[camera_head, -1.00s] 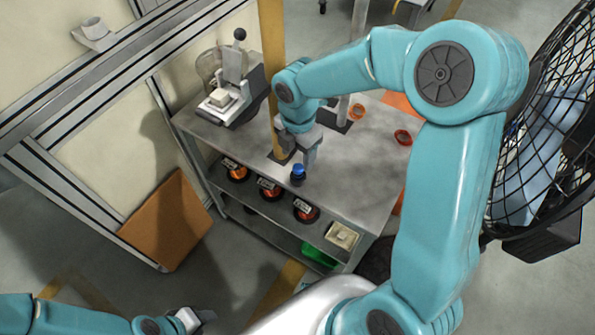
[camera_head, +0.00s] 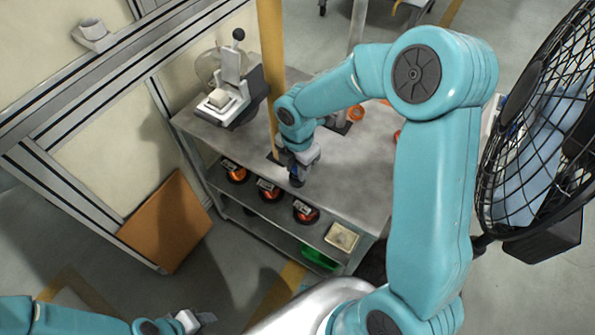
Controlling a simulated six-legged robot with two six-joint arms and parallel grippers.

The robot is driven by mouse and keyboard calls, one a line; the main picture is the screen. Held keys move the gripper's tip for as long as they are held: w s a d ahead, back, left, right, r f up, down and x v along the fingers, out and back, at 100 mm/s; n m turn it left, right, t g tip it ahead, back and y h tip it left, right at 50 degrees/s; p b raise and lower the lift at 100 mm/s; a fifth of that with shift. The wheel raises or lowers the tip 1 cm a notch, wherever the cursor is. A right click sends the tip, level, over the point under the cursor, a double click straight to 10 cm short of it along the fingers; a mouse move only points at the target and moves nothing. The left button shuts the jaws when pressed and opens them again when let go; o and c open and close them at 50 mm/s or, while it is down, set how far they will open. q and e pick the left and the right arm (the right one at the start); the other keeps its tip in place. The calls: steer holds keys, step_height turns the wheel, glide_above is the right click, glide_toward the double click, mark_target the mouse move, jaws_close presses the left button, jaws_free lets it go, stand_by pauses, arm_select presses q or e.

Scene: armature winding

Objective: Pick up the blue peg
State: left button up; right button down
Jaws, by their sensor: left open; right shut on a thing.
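The blue peg (camera_head: 297,180) stands on the front part of the grey cart top (camera_head: 355,195). Its lower dark part shows, and its top is hidden by the gripper. My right gripper (camera_head: 298,169) points down over the peg and is shut on it. My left gripper (camera_head: 205,318) is open and empty at the bottom left, low and well away from the cart.
A lever press (camera_head: 228,95) stands at the cart's back left. A yellow post (camera_head: 272,70) rises close behind my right gripper. Orange rings (camera_head: 356,113) lie at the back. Copper coils (camera_head: 268,188) sit on the shelf below. A large fan (camera_head: 540,130) stands at the right.

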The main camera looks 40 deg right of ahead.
step_height(320, 180, up, 10)
steer(key=p, duration=0.1)
steer(key=c, duration=1.4)
jaws_free()
steer(key=c, duration=0.4)
steer(key=shift+r, duration=0.1)
